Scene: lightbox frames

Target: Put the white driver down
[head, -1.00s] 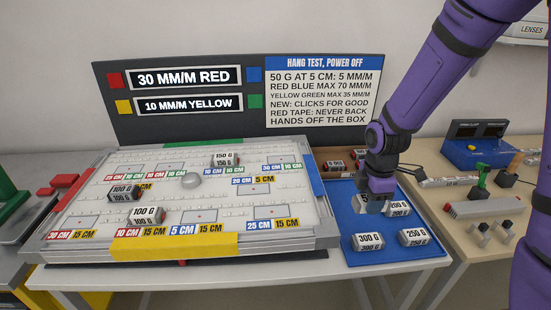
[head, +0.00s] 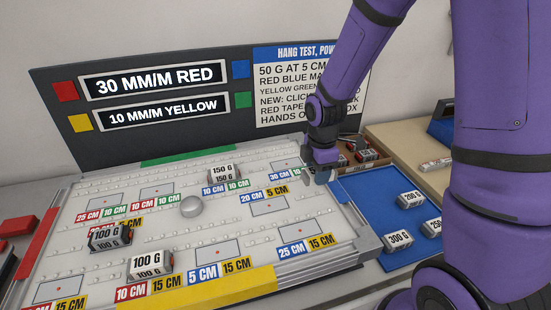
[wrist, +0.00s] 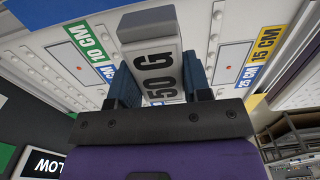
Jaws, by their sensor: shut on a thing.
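No white driver can be made out in either view. My gripper (head: 318,178) is above the right part of the white board (head: 222,292), near its right edge. In the wrist view its dark blue fingers stand on both sides of a white and grey weight block (wrist: 155,50), and it is shut on it. The block's visible lettering reads 50 G; a leading digit may be hidden by the gripper. In the head view the block is mostly hidden by the fingers. I cannot tell whether it touches the board.
Weight blocks stand on the board: a 150 G block (head: 223,174) and two 100 G blocks (head: 151,263), (head: 110,237). A grey dome (head: 192,207) is mid-board. The blue mat (head: 365,203) at right holds more weights. A box of red-dark items (head: 362,152) is behind it.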

